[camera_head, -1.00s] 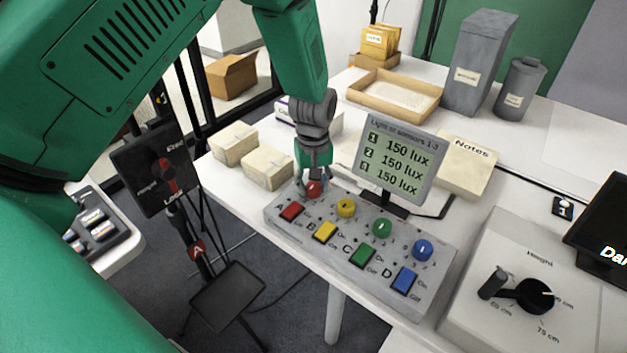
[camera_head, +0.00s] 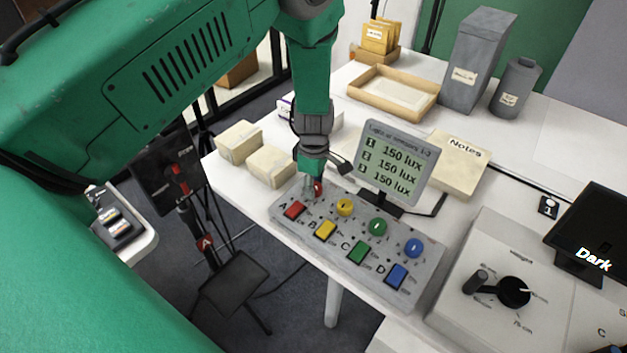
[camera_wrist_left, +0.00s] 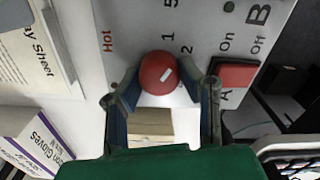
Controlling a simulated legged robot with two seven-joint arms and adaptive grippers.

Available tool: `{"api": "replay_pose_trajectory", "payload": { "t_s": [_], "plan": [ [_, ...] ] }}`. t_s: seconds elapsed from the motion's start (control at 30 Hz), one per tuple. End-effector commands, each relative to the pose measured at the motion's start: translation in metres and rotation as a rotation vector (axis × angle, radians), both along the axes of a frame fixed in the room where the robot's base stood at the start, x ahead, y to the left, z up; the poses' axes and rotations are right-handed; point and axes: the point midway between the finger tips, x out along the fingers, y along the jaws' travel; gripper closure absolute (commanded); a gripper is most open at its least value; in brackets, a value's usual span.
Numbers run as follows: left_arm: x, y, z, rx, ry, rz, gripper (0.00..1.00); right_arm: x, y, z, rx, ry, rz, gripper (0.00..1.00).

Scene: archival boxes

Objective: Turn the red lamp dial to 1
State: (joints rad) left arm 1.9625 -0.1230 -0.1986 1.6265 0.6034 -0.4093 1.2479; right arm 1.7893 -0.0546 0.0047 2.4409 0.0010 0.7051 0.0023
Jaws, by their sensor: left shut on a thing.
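The red lamp dial (camera_head: 318,187) sits at the back left of the grey control panel (camera_head: 300,233), above the red button A (camera_head: 293,210). It is mostly hidden by my left gripper (camera_head: 314,186), which points down over it. In the left wrist view the round red dial (camera_wrist_left: 158,72) lies between the fingers of my left gripper (camera_wrist_left: 160,88), which is shut on it. A short white mark on the dial slants toward the upper right, on the side of the printed 2. The printed 1 is just above the dial there. My right gripper is not in view.
Yellow (camera_head: 345,207), green (camera_head: 377,227) and blue (camera_head: 413,248) dials continue the row. A small screen (camera_head: 396,163) reading 150 lux on three lines stands close behind the panel. Two pale boxes (camera_head: 271,166) lie left of the gripper. A height-dial console (camera_head: 470,320) is at the right.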

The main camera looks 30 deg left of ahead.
Motion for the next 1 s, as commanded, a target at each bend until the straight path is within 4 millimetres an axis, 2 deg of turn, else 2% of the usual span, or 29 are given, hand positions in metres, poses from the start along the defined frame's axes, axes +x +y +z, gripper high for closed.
{"api": "replay_pose_trajectory", "payload": {
  "t_s": [0.03,0.47,1.0],
  "plan": [
    [-0.004,-0.006,-0.002,-0.008,0.012,0.035,0.97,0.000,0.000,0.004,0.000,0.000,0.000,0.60],
    [-0.001,-0.006,-0.002,-0.007,0.007,0.288,0.97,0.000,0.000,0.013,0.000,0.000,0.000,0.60],
    [0.001,-0.005,-0.002,-0.007,0.003,0.343,0.97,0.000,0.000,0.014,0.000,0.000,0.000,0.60]
  ]
}}
